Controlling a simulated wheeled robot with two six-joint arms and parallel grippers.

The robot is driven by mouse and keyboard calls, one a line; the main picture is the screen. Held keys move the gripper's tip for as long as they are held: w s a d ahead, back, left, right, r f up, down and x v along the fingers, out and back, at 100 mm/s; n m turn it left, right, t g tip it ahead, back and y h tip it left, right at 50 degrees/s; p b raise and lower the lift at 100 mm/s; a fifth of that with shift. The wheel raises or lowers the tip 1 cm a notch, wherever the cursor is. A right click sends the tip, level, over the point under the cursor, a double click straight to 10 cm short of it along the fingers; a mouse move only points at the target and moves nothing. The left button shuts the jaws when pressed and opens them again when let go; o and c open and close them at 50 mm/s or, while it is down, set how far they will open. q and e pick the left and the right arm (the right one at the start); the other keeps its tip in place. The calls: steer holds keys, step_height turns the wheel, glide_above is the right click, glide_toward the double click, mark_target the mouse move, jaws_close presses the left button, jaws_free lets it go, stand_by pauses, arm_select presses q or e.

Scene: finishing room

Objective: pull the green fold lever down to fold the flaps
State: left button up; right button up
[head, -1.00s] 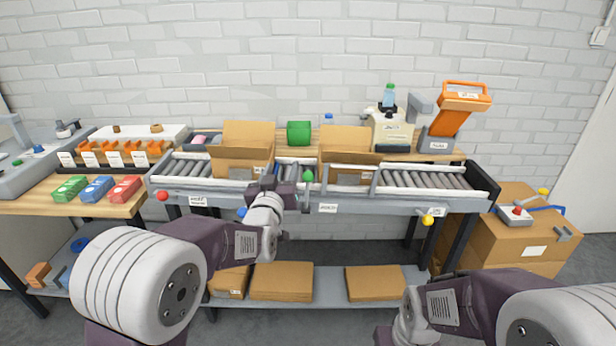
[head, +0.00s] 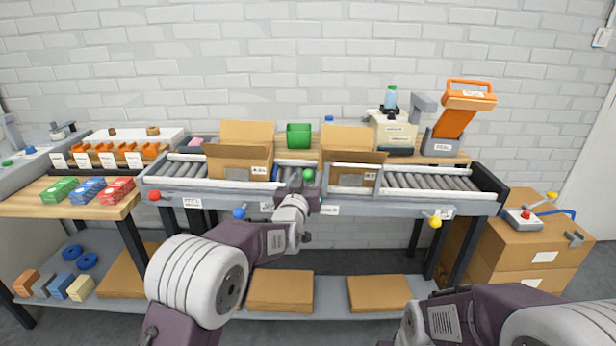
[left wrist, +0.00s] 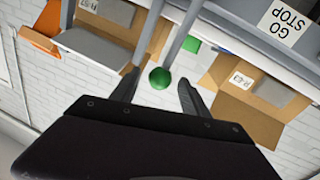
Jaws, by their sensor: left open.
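The green ball knob (head: 308,175) of the fold lever shows at the front of the conveyor, between two open boxes. My left gripper (head: 300,188) is just in front of and below it. In the left wrist view the green knob (left wrist: 159,78) appears between the two spread fingers, with gaps on both sides. I cannot tell whether it is fully inside the jaws. The left box (head: 238,172) and the right box (head: 352,176) sit on the rollers with flaps standing up. My right gripper is out of view; only its arm shows at bottom right.
A red knob (head: 155,196), a blue knob (head: 240,213) and a yellow knob (head: 436,222) stick out along the conveyor front. A green roll (head: 299,135) stands behind. Flat cardboard (head: 280,291) lies on the lower shelf. The rollers at right (head: 437,181) are bare.

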arm_select(q)
steer(key=shift+w+d, duration=0.2)
steer(key=shift+w, duration=0.8)
jaws_close()
stand_by(0.7)
